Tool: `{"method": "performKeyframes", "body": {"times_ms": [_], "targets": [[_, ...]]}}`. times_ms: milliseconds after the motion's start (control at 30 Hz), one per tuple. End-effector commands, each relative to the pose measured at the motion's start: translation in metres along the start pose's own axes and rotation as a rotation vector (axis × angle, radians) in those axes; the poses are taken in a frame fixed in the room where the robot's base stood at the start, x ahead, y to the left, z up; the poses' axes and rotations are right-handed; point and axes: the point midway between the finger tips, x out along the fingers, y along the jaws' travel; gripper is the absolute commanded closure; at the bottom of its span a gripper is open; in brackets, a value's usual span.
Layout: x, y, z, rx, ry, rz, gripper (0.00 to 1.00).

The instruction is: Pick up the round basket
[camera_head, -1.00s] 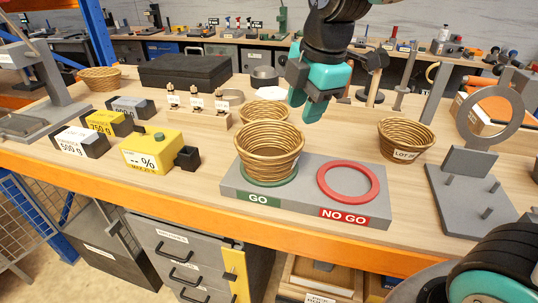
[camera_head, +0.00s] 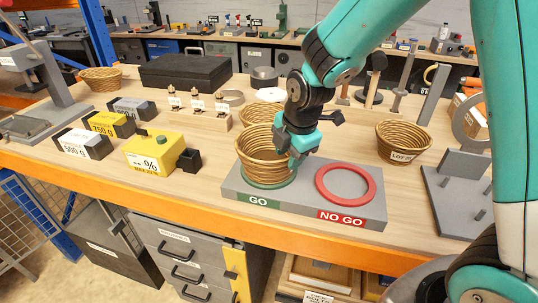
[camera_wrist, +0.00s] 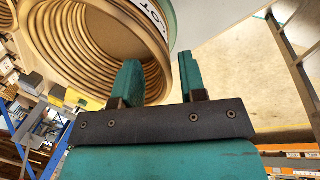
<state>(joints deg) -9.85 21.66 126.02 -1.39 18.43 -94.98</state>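A round woven basket (camera_head: 262,165) stands upright on the green GO ring (camera_head: 268,186) of the grey gauge block. My gripper (camera_head: 297,157) is at the right side of its rim, pointing down. In the wrist view the basket (camera_wrist: 95,45) fills the upper left, with part of a white label near its rim. The two teal fingers (camera_wrist: 158,78) are apart, one over the basket's inside and the other outside its wall. Whether either finger touches the wall is not clear. Similar baskets stand behind (camera_head: 262,114), at the right with a LOT label (camera_head: 402,141), and at the far left (camera_head: 101,80).
The red NO GO ring (camera_head: 345,183) lies on the block just right of the basket. A yellow scale-like box (camera_head: 153,151) and labelled weights (camera_head: 84,143) are to the left. A grey stand with pegs (camera_head: 458,200) is at the right.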

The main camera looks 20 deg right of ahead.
Motion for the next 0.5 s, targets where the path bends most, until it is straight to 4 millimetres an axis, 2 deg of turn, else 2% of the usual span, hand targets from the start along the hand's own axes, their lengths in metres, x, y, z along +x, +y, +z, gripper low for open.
{"method": "performKeyframes", "body": {"times_ms": [233,500], "targets": [[0.033,0.001,-0.002,0.0,0.0,-0.005,0.62],[0.041,0.001,-0.003,0.0,0.0,0.0,0.62]]}}
